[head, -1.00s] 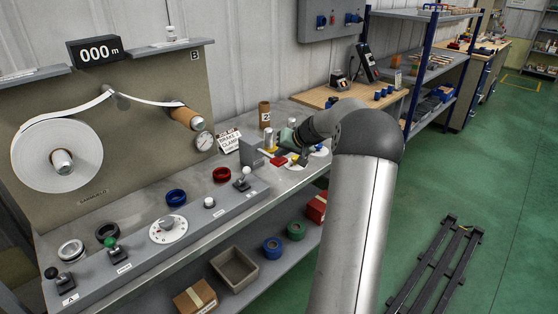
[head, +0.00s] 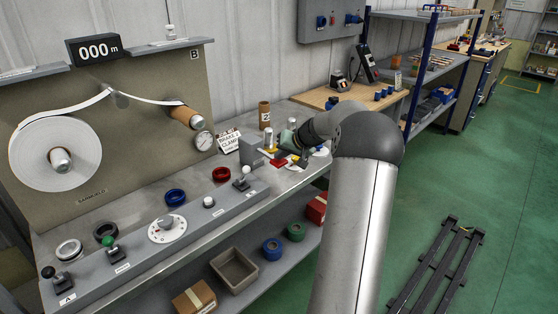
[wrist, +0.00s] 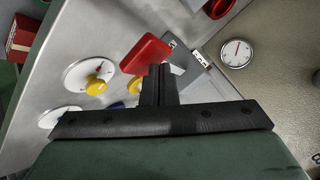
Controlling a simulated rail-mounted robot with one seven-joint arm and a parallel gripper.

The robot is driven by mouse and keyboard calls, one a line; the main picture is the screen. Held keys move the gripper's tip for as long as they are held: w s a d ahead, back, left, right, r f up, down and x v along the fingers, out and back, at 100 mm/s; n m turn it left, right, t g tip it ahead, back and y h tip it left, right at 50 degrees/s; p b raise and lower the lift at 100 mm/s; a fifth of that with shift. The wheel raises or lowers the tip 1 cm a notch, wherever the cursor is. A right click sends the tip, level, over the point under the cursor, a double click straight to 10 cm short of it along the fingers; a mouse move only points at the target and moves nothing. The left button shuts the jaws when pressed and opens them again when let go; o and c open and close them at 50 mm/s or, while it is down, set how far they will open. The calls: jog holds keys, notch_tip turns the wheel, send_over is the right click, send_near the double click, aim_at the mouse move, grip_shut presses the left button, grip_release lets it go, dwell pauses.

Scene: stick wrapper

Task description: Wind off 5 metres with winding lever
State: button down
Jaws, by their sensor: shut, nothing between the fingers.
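The winder's back panel (head: 125,140) carries a large white roll (head: 35,155) on the left. A white strip (head: 155,101) runs from it to a brown tube (head: 183,113). The counter (head: 93,49) reads 000 m. In the head view the gripper is small and partly hidden by my arm, near the red block (head: 279,163).
A white dial (head: 167,229) sits on the console. A brake and clamp sign (head: 228,141), a round gauge (head: 203,140), and red (head: 222,174) and blue (head: 175,196) rings are nearby. The right floor holds a dark pallet (head: 435,270).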

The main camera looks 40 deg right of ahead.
jog(key=shift+f+b, duration=1.4)
dwell(1.0)
jog(key=shift+r, duration=0.15)
dwell(0.5)
jog(key=shift+r+p, duration=0.95)
jog(key=shift+r, duration=1.15)
jog(key=shift+r, duration=0.1)
jog(key=shift+r+p, duration=1.35)
jog(key=shift+r, duration=1.15)
